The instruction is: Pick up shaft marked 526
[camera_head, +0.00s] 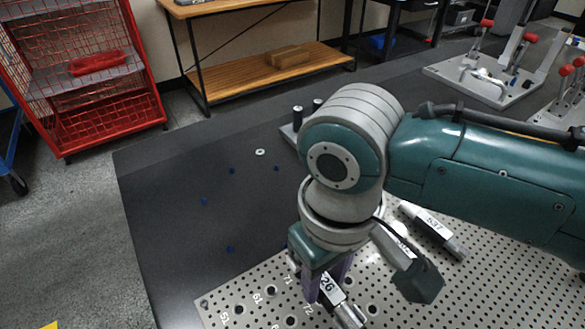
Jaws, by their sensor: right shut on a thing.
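The shaft (333,292) has a white label on which "26" shows; the front of its number is hidden by my gripper. Its metal end points toward the bottom of the picture, over the perforated plate. My right gripper (325,283) comes down from above with its purple fingers shut on the shaft near the label. I cannot tell whether the shaft touches the plate. My left gripper is not in view.
A second shaft marked 537 (434,225) lies on the perforated plate (500,275) to the right. Small blue pieces and a white ring (260,152) lie on the dark table (165,200). Fixtures with red-tipped handles (500,82) stand at the back right.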

